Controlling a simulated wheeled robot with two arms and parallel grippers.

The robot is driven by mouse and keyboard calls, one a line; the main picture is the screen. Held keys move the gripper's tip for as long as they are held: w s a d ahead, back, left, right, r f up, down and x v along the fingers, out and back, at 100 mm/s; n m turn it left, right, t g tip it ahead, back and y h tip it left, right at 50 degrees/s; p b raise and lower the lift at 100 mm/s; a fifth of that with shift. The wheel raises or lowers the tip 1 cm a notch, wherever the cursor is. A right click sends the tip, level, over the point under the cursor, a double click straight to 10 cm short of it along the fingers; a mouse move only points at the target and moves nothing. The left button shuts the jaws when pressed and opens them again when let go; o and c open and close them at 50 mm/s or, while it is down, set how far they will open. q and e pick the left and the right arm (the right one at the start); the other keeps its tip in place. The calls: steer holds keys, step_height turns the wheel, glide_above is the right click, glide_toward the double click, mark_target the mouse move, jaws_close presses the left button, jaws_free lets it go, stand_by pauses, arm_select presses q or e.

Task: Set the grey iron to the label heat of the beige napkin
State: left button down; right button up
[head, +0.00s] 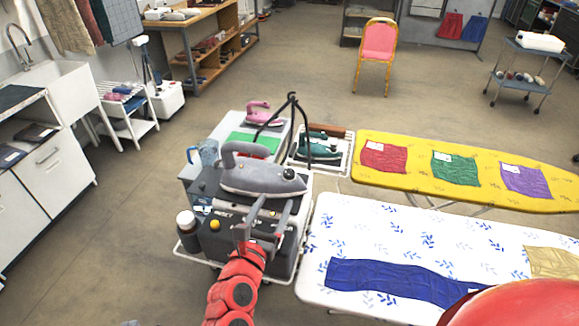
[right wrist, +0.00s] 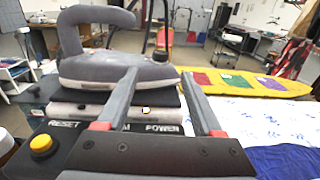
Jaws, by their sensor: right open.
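The grey iron (head: 262,180) rests on a black station (head: 205,190) in the head view. It fills the upper left of the right wrist view (right wrist: 105,70). I cannot tell whether a finger touches the iron. The beige napkin (head: 553,262) lies at the right of the white ironing board, partly cut off by the frame. No label on it is readable. My left gripper is not in view.
The station bears a yellow button (right wrist: 42,146) and RESET and POWER lettering. A teal iron (head: 318,150) and a pink iron (head: 262,113) stand behind. A blue cloth (head: 395,280) lies on the white board (head: 330,215). A yellow board (head: 410,147) holds red, green and purple cloths.

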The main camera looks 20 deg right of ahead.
mark_target(287, 175)
steer(key=p+x, duration=0.4)
steer(key=x, duration=0.7)
steer(key=shift+w+d+r, duration=0.1)
steer(key=shift+w+d, duration=0.1)
steer(key=shift+w, duration=0.05)
steer(key=shift+w+d, duration=0.2)
steer(key=shift+w, duration=0.05)
jaws_close()
